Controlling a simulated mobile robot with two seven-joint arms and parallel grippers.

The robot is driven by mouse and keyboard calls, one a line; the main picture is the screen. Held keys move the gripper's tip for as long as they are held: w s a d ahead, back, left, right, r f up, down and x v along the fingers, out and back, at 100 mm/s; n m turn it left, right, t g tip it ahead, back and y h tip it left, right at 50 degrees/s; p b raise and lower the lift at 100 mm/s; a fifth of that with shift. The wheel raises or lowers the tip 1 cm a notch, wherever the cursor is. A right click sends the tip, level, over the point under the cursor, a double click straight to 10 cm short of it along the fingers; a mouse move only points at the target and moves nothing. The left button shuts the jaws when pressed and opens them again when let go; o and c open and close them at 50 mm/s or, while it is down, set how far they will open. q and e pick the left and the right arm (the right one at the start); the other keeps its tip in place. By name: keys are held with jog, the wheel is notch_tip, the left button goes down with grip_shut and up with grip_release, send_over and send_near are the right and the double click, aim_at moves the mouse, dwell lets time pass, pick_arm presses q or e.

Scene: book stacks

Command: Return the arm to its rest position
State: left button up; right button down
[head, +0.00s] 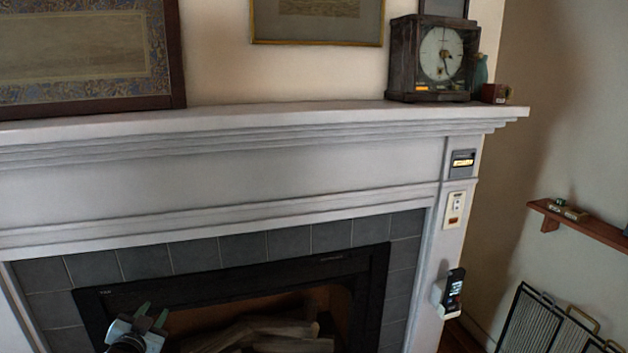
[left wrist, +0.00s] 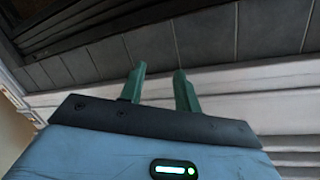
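My left gripper (head: 151,316) is low at the left in the head view, in front of the lower left of the fireplace opening. Its two green fingers stand apart with nothing between them. In the left wrist view the same gripper (left wrist: 160,88) shows its fingers spread and empty, with grey tiles and white trim behind them. Most of my left arm is out of the head view. My right gripper is in neither view.
A white fireplace mantel (head: 250,125) spans the scene, with a dark clock (head: 437,58) and a small mug (head: 495,93) at its right end. Logs (head: 290,335) lie in the firebox. A wall shelf (head: 590,219) and a metal rack (head: 530,322) stand at the right.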

pick_arm(q)
jog(key=s+d+f+g+h, duration=0.1)
jog(key=s+d+f, duration=0.2)
jog(key=s+f, duration=0.3)
jog(key=s+d+f+n+g, duration=0.1)
jog(key=s+d+f+g, duration=0.15)
jog(key=s+f, duration=0.4)
jog(key=s+d+f+g+h, duration=0.1)
jog(key=s+d+f, duration=0.35)
jog(key=s, duration=0.25)
jog(key=s+d+f+g, duration=0.1)
jog(key=s+d, duration=0.1)
jog(key=s, duration=0.6)
jog(key=s+d+f+n+g+h, duration=0.1)
jog(key=s+d+f, duration=0.1)
jog(key=s, duration=0.7)
jog(key=s+d+f+g, duration=0.1)
jog(key=s+d, duration=0.3)
jog(key=s, duration=0.5)
jog(key=shift+s+f+n, duration=0.25)
jog(key=shift+f+n, duration=0.05)
jog(key=shift+f, duration=0.3)
